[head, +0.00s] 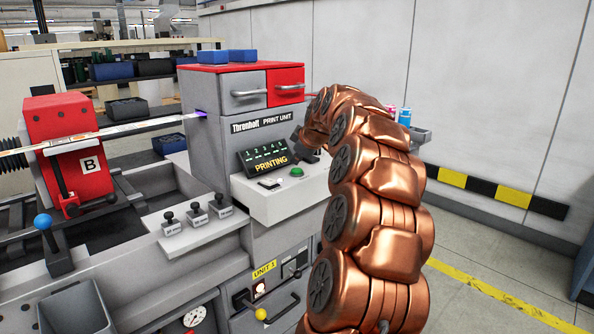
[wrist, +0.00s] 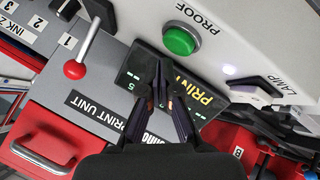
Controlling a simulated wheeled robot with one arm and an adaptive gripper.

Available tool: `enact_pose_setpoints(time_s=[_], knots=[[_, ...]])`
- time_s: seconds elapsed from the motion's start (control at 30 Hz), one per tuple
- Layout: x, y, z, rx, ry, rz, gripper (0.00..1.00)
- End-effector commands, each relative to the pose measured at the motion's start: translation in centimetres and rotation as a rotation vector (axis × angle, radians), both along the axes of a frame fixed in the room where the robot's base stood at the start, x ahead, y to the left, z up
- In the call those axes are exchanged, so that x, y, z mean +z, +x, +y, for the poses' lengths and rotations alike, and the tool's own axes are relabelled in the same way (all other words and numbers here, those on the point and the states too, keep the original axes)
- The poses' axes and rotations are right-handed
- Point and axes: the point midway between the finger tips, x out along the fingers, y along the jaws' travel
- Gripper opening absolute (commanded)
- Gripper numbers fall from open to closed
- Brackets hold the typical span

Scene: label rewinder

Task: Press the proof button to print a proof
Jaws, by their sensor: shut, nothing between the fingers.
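The green proof button (head: 297,172) sits on the white ledge of the print unit. In the wrist view the green button (wrist: 180,40) stands beside the word PROOF, beyond my fingertips. My gripper (wrist: 160,80) is shut and empty, with its fingers over the dark display (wrist: 135,72) and apart from the button. In the head view the display (head: 265,156) reads PRINTING in yellow, and my gripper (head: 304,152) is small and dark near its right edge. My arm hides the right part of the ledge there.
A lamp switch (wrist: 256,87) is on the ledge near the button. A red-knobbed lever (wrist: 76,68) beside numbered marks shows in the wrist view. A blue-knobbed lever (head: 43,222) is further left. Floor at right is clear.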

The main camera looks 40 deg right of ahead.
Motion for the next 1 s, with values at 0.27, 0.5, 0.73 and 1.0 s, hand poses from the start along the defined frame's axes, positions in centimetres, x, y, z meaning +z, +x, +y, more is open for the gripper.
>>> enact_pose_setpoints(time_s=[0.27, 0.5, 0.73, 1.0], knots=[[1.9, 0.0, 0.0, 0.000, 0.000, 0.000, 0.00], [4.0, 0.0, 0.0, 0.000, 0.000, -0.001, 0.00], [4.9, 0.0, 0.0, 0.001, 0.001, 0.000, 0.00], [4.8, 0.0, 0.0, 0.000, 0.000, 0.000, 0.00]])
